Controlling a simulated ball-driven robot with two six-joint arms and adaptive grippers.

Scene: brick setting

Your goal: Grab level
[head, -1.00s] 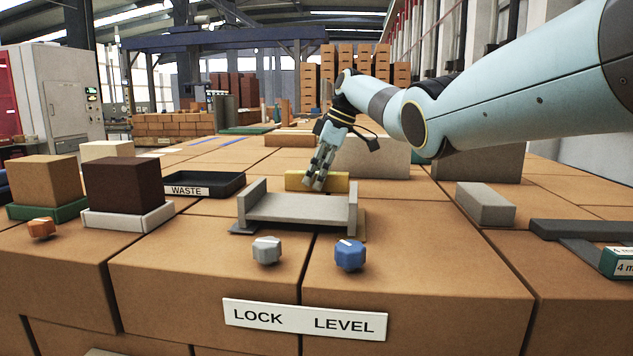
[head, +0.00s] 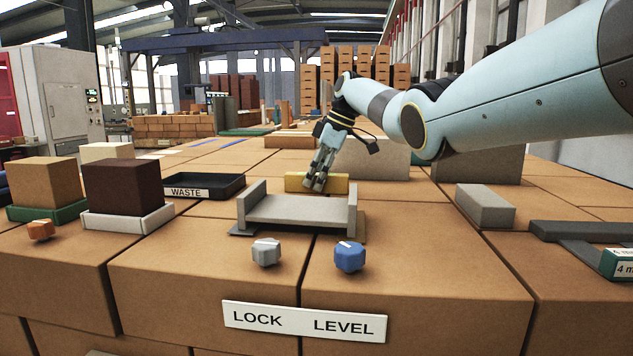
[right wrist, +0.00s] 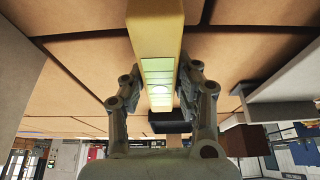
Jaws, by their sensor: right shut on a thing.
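The level is a yellow bar (head: 335,184) lying on the brick surface behind the grey U-shaped holder. In the right wrist view the level (right wrist: 155,35) runs between my fingers and shows a pale green vial window. My right gripper (head: 316,184) reaches down onto the level near its middle. Its fingers (right wrist: 158,90) are closed on the two long sides of the level, which still appears to rest on the bricks. My left gripper is not in view.
The grey holder (head: 300,210) stands in front of the level. A grey knob (head: 266,252) and a blue knob (head: 349,257) sit above the LOCK LEVEL sign (head: 304,320). A dark WASTE tray (head: 205,186) is at left, a grey block (head: 485,205) at right.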

